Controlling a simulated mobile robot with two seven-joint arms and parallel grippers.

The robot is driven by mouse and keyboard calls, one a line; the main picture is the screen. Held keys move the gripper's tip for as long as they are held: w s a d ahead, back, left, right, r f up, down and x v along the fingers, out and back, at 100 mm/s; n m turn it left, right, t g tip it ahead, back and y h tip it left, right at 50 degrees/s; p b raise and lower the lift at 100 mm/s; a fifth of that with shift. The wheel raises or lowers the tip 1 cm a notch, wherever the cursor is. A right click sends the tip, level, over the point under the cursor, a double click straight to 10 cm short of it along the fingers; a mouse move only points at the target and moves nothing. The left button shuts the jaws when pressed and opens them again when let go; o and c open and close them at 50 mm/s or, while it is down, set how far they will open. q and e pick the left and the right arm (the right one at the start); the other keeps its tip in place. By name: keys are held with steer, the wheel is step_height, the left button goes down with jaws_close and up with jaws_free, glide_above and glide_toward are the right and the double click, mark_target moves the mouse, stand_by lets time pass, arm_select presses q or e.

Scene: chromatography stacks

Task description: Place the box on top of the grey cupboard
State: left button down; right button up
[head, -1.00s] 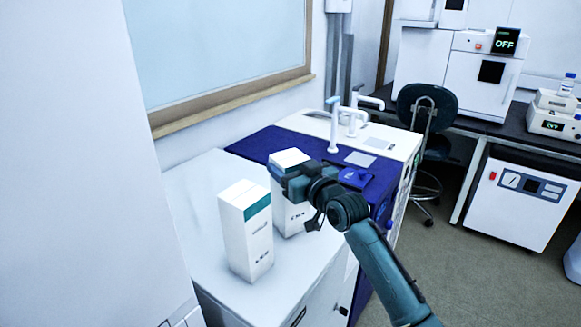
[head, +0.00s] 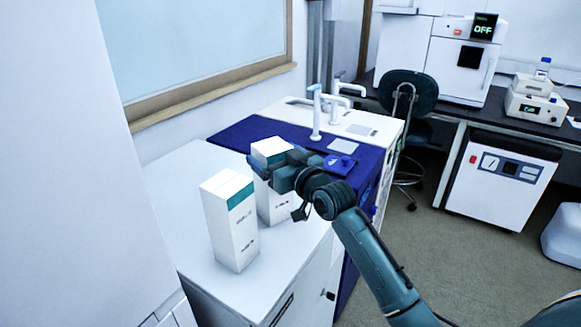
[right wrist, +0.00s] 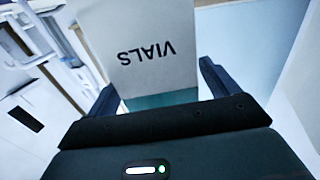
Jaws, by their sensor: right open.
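Two white boxes with teal bands stand upright on the pale grey cupboard top (head: 188,232). The front box (head: 231,222) stands nearer to me, apart from my gripper. My right gripper (head: 268,168) is at the upper part of the rear box (head: 272,204) and hides some of it. In the right wrist view, a box marked "VIALS" (right wrist: 140,50) is between the two open fingers, with its teal band near the palm. I cannot tell whether a finger touches it. My left gripper is not in view.
A blue-topped counter section (head: 240,132) with white taps (head: 317,112) adjoins the cupboard behind the boxes. A tall white surface (head: 70,170) stands close at the left. A stool (head: 408,92) and a bench with instruments (head: 530,127) are at the right, with open floor before them.

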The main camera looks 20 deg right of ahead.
steer(key=v, duration=1.1)
steer(key=shift+b, duration=0.3)
